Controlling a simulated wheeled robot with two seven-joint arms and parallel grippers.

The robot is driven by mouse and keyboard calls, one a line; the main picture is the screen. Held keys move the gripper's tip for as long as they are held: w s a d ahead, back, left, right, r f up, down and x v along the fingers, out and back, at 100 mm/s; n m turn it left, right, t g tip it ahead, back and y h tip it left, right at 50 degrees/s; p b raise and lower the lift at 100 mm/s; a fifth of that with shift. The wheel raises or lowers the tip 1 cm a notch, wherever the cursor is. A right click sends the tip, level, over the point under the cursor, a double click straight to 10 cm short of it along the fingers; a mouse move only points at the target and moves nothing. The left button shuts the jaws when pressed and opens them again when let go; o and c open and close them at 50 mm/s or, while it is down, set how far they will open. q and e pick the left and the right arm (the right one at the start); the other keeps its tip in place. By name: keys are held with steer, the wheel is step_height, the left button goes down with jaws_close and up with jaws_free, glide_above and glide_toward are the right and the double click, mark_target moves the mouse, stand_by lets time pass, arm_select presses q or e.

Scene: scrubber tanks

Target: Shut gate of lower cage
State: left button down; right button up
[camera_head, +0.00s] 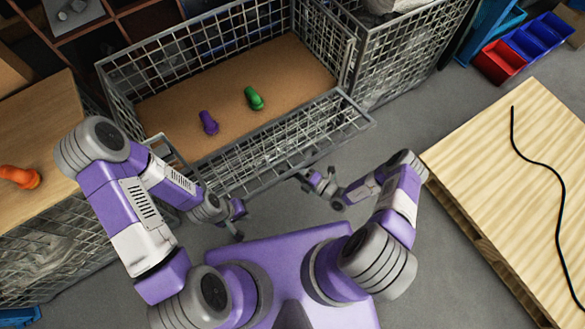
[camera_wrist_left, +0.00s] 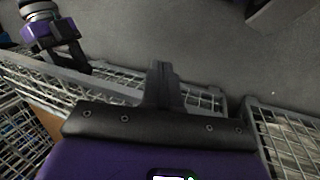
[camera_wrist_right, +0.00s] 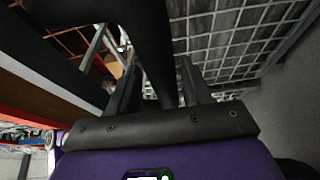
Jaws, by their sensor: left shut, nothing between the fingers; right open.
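The wire-mesh cage (camera_head: 118,95) stands ahead, with a brown floor bearing a purple item (camera_head: 208,123) and a green item (camera_head: 254,98). Its front mesh gate (camera_head: 290,140) appears tilted outward toward me; its lower edge and hinges are unclear. My left gripper (camera_head: 237,224) is shut and empty, just in front of the gate's left end; its closed fingers (camera_wrist_left: 165,85) show before mesh in the left wrist view. My right gripper (camera_head: 320,182) is open, in front of the gate's right half. In the right wrist view its spread fingers (camera_wrist_right: 157,85) have mesh behind them; contact is unclear.
A wooden pallet (camera_head: 500,150) with a black cable (camera_head: 545,170) stands at right. A wooden-topped mesh cage (camera_head: 35,130) with an orange item (camera_head: 20,177) is at left. Another mesh cage (camera_head: 410,50) stands behind right, near red and blue bins (camera_head: 520,45). Grey floor is free between gate and pallet.

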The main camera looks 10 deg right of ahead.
steer(key=shift+w+a, duration=0.25)
steer(key=shift+w, duration=0.05)
steer(key=shift+r, duration=0.1)
steer(key=c, duration=0.9)
jaws_close()
steer(key=shift+w+r, duration=0.1)
steer(key=shift+r, duration=0.05)
